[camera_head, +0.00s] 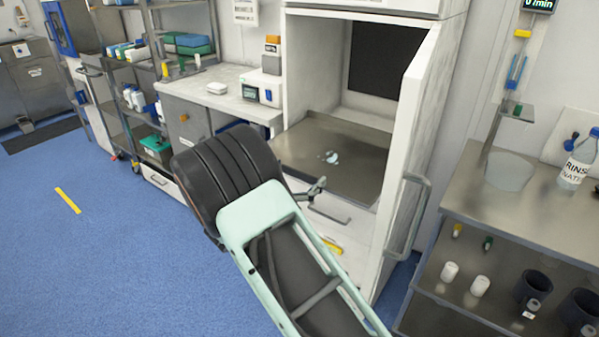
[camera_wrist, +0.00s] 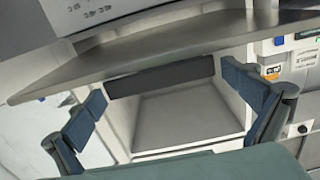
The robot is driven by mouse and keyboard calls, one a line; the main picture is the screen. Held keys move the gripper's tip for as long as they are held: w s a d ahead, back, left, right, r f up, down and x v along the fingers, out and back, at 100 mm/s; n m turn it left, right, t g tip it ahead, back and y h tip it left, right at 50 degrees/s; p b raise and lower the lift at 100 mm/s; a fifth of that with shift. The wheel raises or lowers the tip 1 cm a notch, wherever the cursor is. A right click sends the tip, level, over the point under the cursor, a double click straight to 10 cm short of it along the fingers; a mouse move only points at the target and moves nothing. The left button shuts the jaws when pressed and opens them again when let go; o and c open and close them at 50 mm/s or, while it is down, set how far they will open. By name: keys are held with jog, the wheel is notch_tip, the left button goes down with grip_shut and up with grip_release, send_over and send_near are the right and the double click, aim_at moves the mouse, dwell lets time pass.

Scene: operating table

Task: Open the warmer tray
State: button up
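The warmer tray (camera_head: 345,150) is a flat grey metal slab low in the open white warmer cabinet (camera_head: 293,65). A bar handle (camera_head: 330,212) shows at its front edge in the head view. A small pale object (camera_head: 330,157) lies on the tray. In the wrist view, which appears upside down, the metal slab (camera_wrist: 150,45) crosses the upper part of the picture. My gripper (camera_wrist: 168,100) is open, its two blue-padded fingers wide apart with nothing visibly held between them. In the head view my arm hides most of the gripper, close to the tray's front; contact with the handle cannot be told.
The cabinet door (camera_head: 425,130) stands open on the right, its handle (camera_head: 408,215) facing the arm. A metal side table (camera_head: 540,210) with a bottle (camera_head: 577,160) is farther right. A counter (camera_head: 205,95) stands left of the cabinet. Blue floor (camera_head: 90,250) is clear at left.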

jog(key=v, duration=1.2)
jog(key=shift+s, duration=0.1)
